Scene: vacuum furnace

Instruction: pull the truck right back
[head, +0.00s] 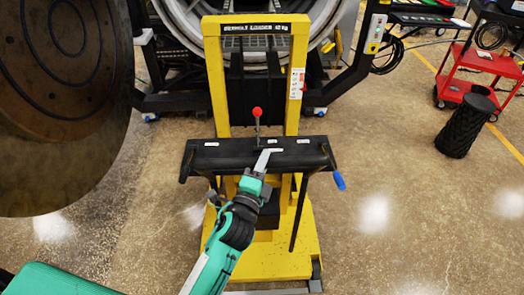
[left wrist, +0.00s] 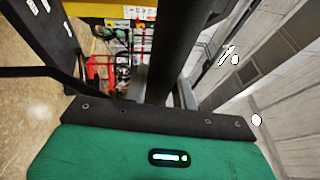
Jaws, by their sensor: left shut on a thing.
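The truck is a yellow lift loader with a tall mast frame (head: 218,75) and a low yellow base (head: 285,262). A black crossbar (head: 220,155) runs across its near side, with a red-knobbed lever (head: 256,112) above it and a blue-tipped handle (head: 339,181) at its right end. My left gripper (head: 266,158) reaches up from below and is shut on the black crossbar near its middle. In the left wrist view a dark bar (left wrist: 166,50) runs between the grey fingers (left wrist: 162,92); the fingertips are partly hidden. My right gripper is not in view.
A large round dark door (head: 62,90) stands at the left, and the furnace's ring opening (head: 180,15) is behind the truck. A red cart (head: 478,62) and a black ribbed cylinder (head: 466,125) stand at the right. The floor (head: 420,220) at the near right is clear.

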